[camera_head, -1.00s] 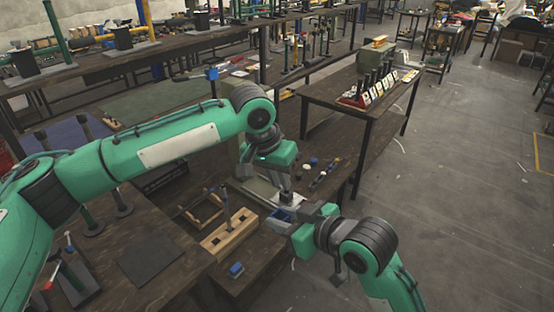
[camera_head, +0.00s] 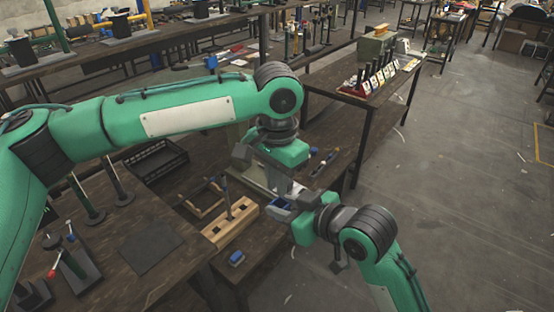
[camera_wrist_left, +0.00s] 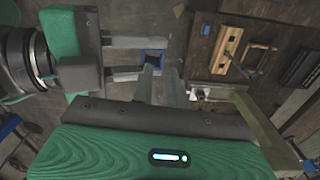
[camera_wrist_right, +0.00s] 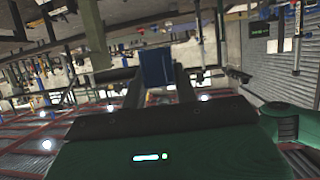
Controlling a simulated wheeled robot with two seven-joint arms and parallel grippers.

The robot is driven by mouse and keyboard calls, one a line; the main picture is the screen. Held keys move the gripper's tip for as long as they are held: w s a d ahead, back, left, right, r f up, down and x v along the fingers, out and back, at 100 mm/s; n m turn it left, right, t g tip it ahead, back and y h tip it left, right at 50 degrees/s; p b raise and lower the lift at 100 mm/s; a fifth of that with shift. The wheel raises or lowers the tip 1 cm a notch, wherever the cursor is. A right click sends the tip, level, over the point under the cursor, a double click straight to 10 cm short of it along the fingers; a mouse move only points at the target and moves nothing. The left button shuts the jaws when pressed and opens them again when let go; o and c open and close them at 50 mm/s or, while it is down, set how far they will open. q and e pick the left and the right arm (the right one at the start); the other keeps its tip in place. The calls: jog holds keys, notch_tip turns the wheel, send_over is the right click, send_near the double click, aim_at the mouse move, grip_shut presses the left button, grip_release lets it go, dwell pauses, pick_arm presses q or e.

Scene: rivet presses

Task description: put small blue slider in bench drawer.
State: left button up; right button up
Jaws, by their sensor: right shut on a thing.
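My right gripper (camera_head: 282,206) is shut on a small blue piece (camera_head: 281,203), which looks like the small blue slider. It is held above the bench (camera_head: 262,262). The blue piece also fills the space between the fingers in the right wrist view (camera_wrist_right: 158,68). My left gripper (camera_head: 281,187) points down, right beside the blue piece. In the left wrist view its fingertips (camera_wrist_left: 157,75) reach close to the piece (camera_wrist_left: 153,56); I cannot tell whether they touch it or how far apart they are. No open bench drawer can be made out.
A wooden block with slots (camera_head: 231,224) and another blue piece (camera_head: 237,258) lie on the bench. A black tray (camera_head: 155,160) and a dark mat (camera_head: 150,246) are to the left. A table with a red rack (camera_head: 368,85) stands behind; the floor at right is open.

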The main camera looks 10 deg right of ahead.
pick_arm(q)
jog(key=shift+f, duration=2.3)
pick_arm(e)
jog(key=shift+r, duration=0.2)
pick_arm(q)
jog(key=shift+r, duration=0.1)
grip_shut()
pick_arm(e)
jog(key=shift+f, duration=0.1)
jog(key=o, duration=1)
jog(key=shift+f, duration=0.1)
